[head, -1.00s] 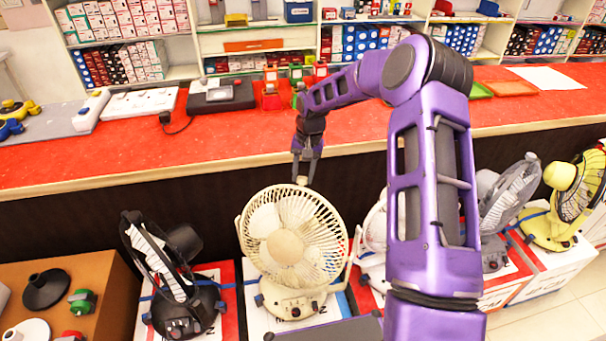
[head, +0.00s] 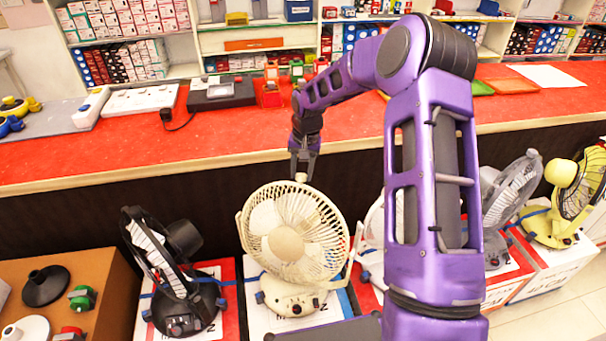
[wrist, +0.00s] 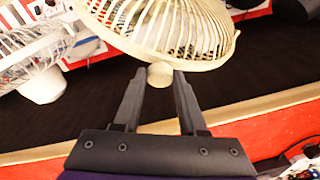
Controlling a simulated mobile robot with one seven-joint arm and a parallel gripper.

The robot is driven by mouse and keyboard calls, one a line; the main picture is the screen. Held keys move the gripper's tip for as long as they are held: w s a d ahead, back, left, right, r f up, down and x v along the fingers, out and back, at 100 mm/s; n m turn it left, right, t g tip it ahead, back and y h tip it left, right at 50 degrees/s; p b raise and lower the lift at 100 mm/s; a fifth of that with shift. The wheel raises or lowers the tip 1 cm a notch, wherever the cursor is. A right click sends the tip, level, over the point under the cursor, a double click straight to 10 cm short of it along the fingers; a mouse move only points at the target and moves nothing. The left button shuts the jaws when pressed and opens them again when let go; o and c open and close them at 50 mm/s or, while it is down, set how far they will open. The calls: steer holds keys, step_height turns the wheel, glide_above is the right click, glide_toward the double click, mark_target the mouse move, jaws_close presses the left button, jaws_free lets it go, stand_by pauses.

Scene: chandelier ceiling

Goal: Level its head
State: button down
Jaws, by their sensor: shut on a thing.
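A cream desk fan (head: 293,243) stands on a box below the counter. Its round caged head faces toward the head camera and seems tilted slightly upward. My gripper (head: 302,173) is at the top of the fan head, shut on a small round cream knob there. In the wrist view, my gripper's two fingers (wrist: 160,77) reach the knob (wrist: 160,75) at the edge of the fan cage (wrist: 165,25). The back of the fan head is hidden in the head view.
A black fan (head: 170,275) stands to the left, and a grey fan (head: 508,205) and a yellow fan (head: 565,200) to the right. Another white fan is partly hidden behind my arm. The red counter (head: 230,135) runs behind the fans.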

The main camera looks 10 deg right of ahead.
steer(key=shift+s+a+r+t+b, duration=0.1)
steer(key=shift+s+a+t+b, duration=0.4)
steer(key=shift+s+b, duration=0.3)
steer(key=shift+h, duration=0.4)
steer(key=s+a+b, duration=0.1)
steer(key=s+a, duration=0.1)
steer(key=s, duration=0.1)
steer(key=s+a+r+b, duration=0.1)
steer(key=shift+s+a+b, duration=0.15)
steer(key=shift+s+b, duration=0.2)
steer(key=shift+s+a+f, duration=0.15)
steer(key=shift+s, duration=0.15)
steer(key=shift+c, duration=2.3)
jaws_free()
steer(key=shift+s+a, duration=0.1)
steer(key=shift+a, duration=0.05)
